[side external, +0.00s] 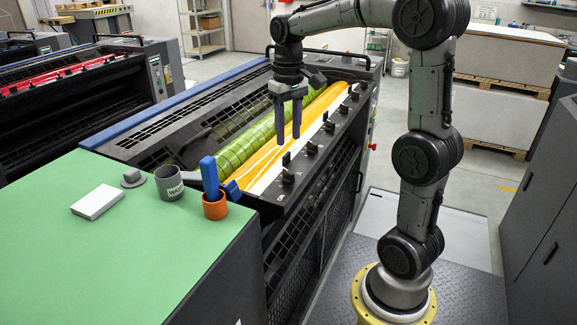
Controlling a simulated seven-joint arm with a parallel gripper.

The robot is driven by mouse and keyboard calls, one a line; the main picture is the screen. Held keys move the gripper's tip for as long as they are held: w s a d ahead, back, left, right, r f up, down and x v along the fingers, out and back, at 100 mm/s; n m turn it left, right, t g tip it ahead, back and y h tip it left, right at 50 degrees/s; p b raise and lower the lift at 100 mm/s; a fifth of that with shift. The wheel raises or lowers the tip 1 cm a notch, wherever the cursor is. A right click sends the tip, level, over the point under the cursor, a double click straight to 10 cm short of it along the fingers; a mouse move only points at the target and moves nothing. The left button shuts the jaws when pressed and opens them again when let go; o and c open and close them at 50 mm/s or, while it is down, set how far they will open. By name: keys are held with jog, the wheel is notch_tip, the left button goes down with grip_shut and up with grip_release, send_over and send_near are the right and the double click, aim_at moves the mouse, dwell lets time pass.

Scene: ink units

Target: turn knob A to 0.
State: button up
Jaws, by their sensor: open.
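A row of several black knobs runs along the dark panel at the front edge of the ink unit. The nearest knob (287,175) is at the lower left end, and another knob (311,149) sits further along. The panel's small markings are too small to read, so I cannot tell which is knob A or where it points. My gripper (289,138) hangs with its fingers pointing down, open and empty. In this view it appears over the orange ink and white strip, left of the knobs. Its fingers seem clear of the knobs, but their exact height is unclear.
A green-topped cabinet (150,245) at left holds a white block (97,202), a grey cup (169,183) and an orange cup (215,208) with a blue tool. Green ink (240,150) and orange ink (262,160) lie beside the knob panel. Pallet stacks (508,62) stand behind.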

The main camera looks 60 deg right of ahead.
aim_at(288, 171)
notch_tip(288, 171, down, 10)
jog(key=shift+r, duration=0.15)
dwell(0.3)
grip_shut()
